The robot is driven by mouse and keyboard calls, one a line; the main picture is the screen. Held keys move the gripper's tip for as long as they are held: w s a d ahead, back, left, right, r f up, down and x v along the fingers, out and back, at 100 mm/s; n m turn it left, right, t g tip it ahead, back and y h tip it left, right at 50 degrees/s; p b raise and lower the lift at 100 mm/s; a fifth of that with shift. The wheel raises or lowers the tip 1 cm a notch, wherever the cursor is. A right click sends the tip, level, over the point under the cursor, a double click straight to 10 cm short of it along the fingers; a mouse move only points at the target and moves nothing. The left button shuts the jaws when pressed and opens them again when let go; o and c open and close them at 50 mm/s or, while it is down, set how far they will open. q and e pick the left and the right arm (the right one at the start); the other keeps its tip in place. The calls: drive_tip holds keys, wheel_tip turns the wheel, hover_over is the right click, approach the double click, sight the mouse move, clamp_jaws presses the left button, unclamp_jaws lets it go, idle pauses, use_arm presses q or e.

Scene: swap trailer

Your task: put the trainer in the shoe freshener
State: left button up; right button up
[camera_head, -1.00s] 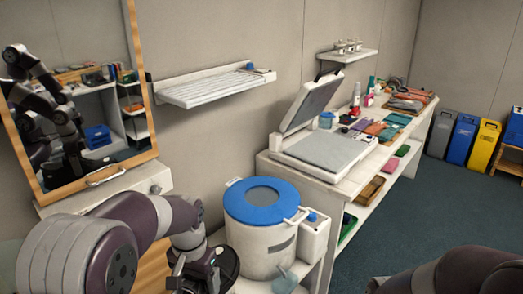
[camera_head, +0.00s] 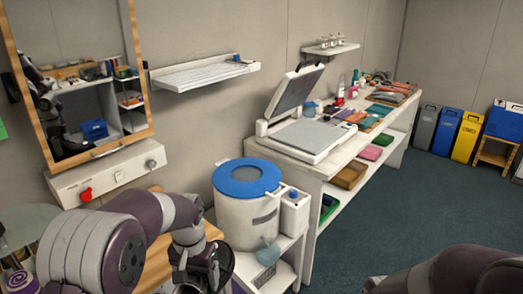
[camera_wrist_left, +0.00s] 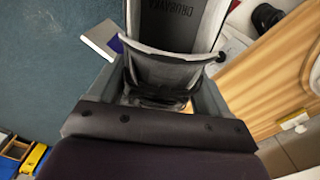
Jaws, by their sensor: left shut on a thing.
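My left gripper (camera_wrist_left: 160,98) is shut on a grey and white shoe, the trainer (camera_wrist_left: 174,68), with dark lettering inside its opening. In the head view the left gripper (camera_head: 196,276) is low, left of a white drum with a blue lid (camera_head: 247,180); the trainer cannot be made out there. A white panel with knobs (camera_head: 120,173), one red, sits under a wood-framed mirror (camera_head: 75,70) with a handle. I cannot tell which unit is the shoe freshener. Only part of my right arm shows, at lower right; its gripper is out of view.
A wooden surface (camera_wrist_left: 265,80) lies beside the trainer. A long white bench (camera_head: 340,160) holds an open-lidded press (camera_head: 308,136) and small goods. A wall shelf (camera_head: 205,76) hangs above the drum. Bins (camera_head: 465,137) stand at the far right. Blue floor is clear at right.

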use_arm(q)
drive_tip(key=shift+n, duration=0.7)
drive_tip(key=f, duration=0.2)
drive_tip(key=w+a+f, duration=0.1)
drive_tip(key=f, duration=0.3)
drive_tip(key=shift+w+a+f, duration=0.2)
drive_tip(key=shift+a+f, duration=0.05)
drive_tip(key=shift+f, duration=0.1)
wheel_tip(320, 180, down, 8)
drive_tip(key=s+a+n, duration=0.1)
drive_tip(key=s+a, duration=0.1)
drive_tip(key=shift+s+a, duration=0.2)
drive_tip(key=shift+s, duration=0.2)
drive_tip(key=shift+r, duration=0.1)
